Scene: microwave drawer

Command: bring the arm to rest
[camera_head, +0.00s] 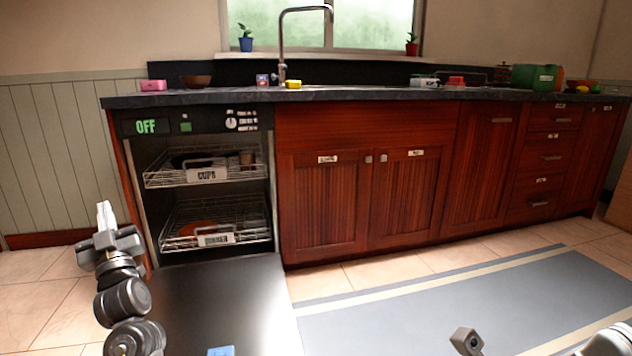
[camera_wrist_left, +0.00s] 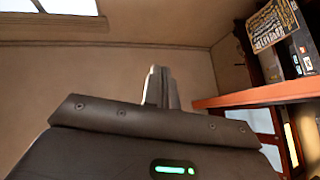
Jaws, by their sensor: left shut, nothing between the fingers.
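My left gripper (camera_head: 104,215) is at the left of the head view, in front of the wall and left of the open dishwasher. Its fingers point up and touch nothing. In the left wrist view the fingers (camera_wrist_left: 161,88) are together with nothing between them, against a plain wall and ceiling. At the bottom right of the head view only small grey parts of my right arm show; its jaws cannot be made out.
The dishwasher door (camera_head: 215,300) is folded down beside my left arm. Its upper rack (camera_head: 160,180) and lower rack (camera_head: 175,243) sit inside. A wooden cabinet (camera_head: 365,190) and dark counter (camera_head: 380,95) run right. The floor mat (camera_head: 400,320) is clear. An orange shelf (camera_wrist_left: 250,97) shows in the wrist view.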

